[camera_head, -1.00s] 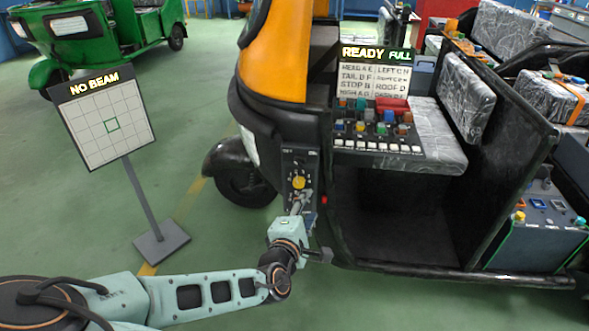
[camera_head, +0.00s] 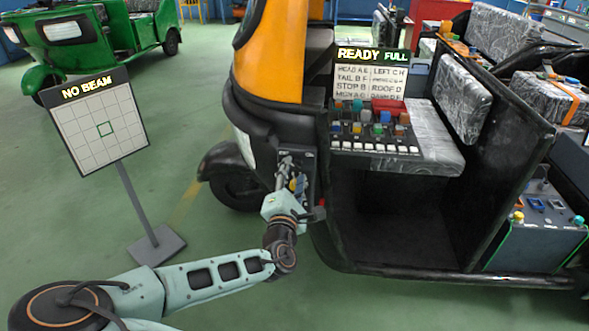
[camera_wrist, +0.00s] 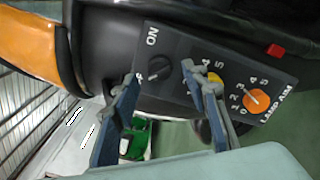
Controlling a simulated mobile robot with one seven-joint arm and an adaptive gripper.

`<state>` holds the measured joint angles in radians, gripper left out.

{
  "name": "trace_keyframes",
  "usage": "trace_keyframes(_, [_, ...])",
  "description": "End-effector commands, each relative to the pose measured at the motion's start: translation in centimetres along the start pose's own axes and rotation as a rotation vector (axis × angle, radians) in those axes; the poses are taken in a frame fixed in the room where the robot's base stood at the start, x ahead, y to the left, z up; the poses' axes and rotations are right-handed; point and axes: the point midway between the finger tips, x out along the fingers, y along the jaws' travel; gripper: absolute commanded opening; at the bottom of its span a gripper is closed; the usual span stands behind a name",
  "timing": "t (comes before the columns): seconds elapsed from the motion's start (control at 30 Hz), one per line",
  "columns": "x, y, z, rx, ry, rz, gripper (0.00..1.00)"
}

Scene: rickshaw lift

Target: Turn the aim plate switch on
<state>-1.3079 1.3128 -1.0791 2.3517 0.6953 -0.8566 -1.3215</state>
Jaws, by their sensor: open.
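The aim plate (camera_wrist: 215,50) is a dark panel on the rickshaw's front, marked ON and LAMP AIM in the wrist view. Its switch is a black rotary knob (camera_wrist: 159,69) beside the ON label; the label opposite is partly hidden by a finger. A yellow dial (camera_wrist: 215,78) is partly covered by the right finger, and an orange dial (camera_wrist: 257,101) is clear. My gripper (camera_wrist: 163,72) is open, with the black knob appearing between its fingertips; contact cannot be told. In the head view my gripper (camera_head: 284,163) covers much of the plate.
A NO BEAM board (camera_head: 100,125) stands at left, with a green vehicle (camera_head: 90,40) behind. A red block (camera_wrist: 275,50) sits at the plate's edge. Green floor is clear between board and rickshaw.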

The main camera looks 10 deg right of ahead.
Motion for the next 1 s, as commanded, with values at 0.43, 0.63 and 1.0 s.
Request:
trace_keyframes(0.43, [2.6, 0.0, 0.0, 0.0, 0.0, 0.0, 0.42])
trace_keyframes(0.63, [2.6, 0.0, 0.0, 0.0, 0.0, -0.001, 0.34])
trace_keyframes(1.0, [2.6, 0.0, 0.0, 0.001, 0.0, 0.0, 0.0])
